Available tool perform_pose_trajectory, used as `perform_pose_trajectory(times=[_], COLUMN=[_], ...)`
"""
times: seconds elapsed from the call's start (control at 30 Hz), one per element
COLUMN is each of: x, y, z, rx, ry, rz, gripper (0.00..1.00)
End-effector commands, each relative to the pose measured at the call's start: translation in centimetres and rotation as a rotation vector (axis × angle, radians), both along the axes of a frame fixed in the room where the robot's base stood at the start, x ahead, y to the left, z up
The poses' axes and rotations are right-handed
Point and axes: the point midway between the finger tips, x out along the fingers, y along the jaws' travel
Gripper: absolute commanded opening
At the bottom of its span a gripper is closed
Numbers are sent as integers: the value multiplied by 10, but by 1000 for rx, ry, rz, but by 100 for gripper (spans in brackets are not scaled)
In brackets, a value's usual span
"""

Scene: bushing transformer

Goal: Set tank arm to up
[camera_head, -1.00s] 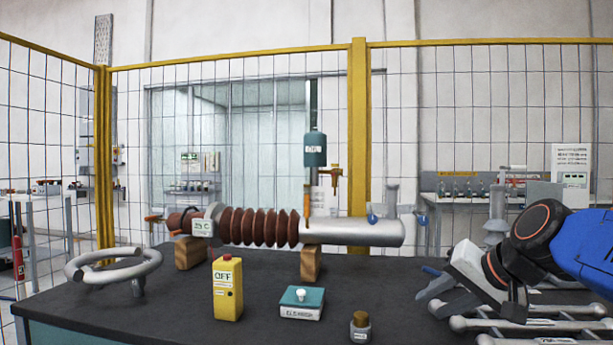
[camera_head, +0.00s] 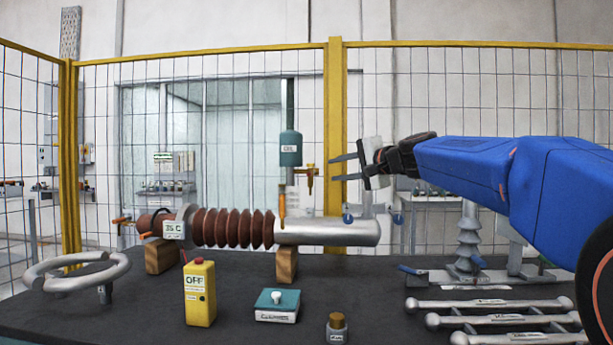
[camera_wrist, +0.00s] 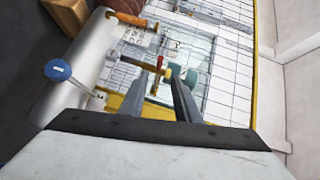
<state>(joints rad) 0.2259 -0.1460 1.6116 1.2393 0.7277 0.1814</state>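The silver tank (camera_head: 328,232) lies at the right end of the brown ribbed bushing. A grey lever with a blue knob (camera_head: 347,218) shows at its right part, and a second blue knob (camera_head: 398,219) is just right of it; I cannot tell which is the tank arm. In the wrist view, a blue knob (camera_wrist: 60,71) on a grey rod stands beside the tank (camera_wrist: 72,70). My gripper (camera_head: 334,169) is open and empty, pointing left above the tank's right part. Its fingers (camera_wrist: 164,76) are apart from the knob in the wrist view.
An orange handle (camera_head: 282,203) stands up on the tank. A teal oil vessel (camera_head: 290,148) with an orange valve (camera_head: 310,175) hangs just left of my fingers.

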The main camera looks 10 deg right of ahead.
Motion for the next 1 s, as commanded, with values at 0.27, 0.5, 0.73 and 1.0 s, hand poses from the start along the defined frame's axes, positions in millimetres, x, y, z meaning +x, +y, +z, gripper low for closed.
perform_pose_trajectory(times=[0.27, 0.5, 0.73, 1.0], x=[45, 83, 110, 123], y=[23, 42, 56, 61], z=[-8, -14, -18, -19], rx=[-2, -1, -2, -2], ry=[2, 1, 0, -1], rz=[2, 2, 1, -1], gripper=[30, 30, 30, 30])
